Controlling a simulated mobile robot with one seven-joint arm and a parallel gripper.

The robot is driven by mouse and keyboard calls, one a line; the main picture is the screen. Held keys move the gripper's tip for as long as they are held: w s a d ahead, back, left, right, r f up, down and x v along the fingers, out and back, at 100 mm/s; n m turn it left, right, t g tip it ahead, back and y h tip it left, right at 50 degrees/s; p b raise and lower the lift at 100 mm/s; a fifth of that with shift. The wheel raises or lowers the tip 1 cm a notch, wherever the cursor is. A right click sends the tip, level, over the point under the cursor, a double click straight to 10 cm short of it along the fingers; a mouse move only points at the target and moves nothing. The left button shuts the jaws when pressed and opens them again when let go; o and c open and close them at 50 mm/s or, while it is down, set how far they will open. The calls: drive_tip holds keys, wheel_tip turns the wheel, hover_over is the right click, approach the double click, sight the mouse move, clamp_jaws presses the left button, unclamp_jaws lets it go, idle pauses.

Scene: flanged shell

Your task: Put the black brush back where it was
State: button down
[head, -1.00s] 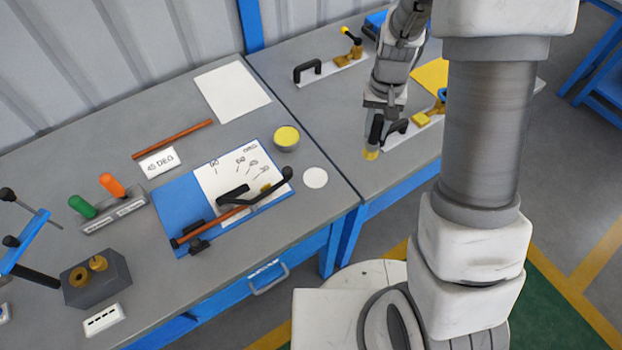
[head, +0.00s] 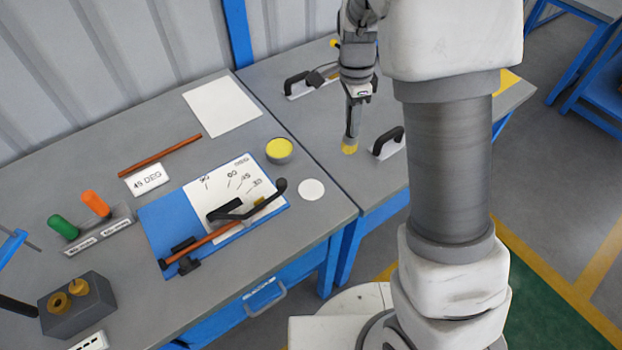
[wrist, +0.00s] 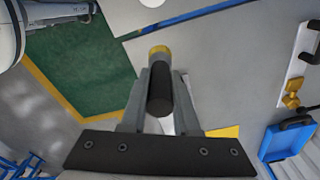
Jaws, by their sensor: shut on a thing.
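My gripper (head: 353,118) is shut on the black brush and points down over the right-hand table. In the wrist view the black handle (wrist: 160,92) of the brush lies between the two grey fingers, and its yellow tip (wrist: 158,50) sticks out past them. In the head view the yellow tip (head: 349,149) shows below the fingers, left of a black-handled white fixture (head: 391,146). Most of the brush handle is hidden by my fingers there. I cannot tell exactly how high the tip is above the table.
A grey cup with yellow contents (head: 279,150) and a white disc (head: 311,190) are on the left table. A blue board with a white angle sheet (head: 205,182) lies beside them. Another black-handled fixture (head: 299,87) is at the back.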

drive_tip(key=shift+s+a+f+p, duration=0.1)
drive_tip(key=shift+s+a+f, duration=0.65)
drive_tip(key=shift+a+f, duration=0.9)
drive_tip(key=shift+s+a+f+p, duration=0.15)
drive_tip(key=shift+s+a+f, duration=0.6)
drive_tip(key=shift+a+f, duration=0.85)
drive_tip(key=shift+s+a+f+p, duration=0.1)
drive_tip(key=shift+s+a+f, duration=0.65)
drive_tip(key=shift+a+f, duration=0.9)
drive_tip(key=shift+d+f, duration=0.2)
drive_tip(key=shift+d, duration=0.05)
drive_tip(key=shift+f, duration=0.1)
drive_tip(key=c, duration=0.7)
unclamp_jaws()
drive_tip(key=shift+o, duration=0.2)
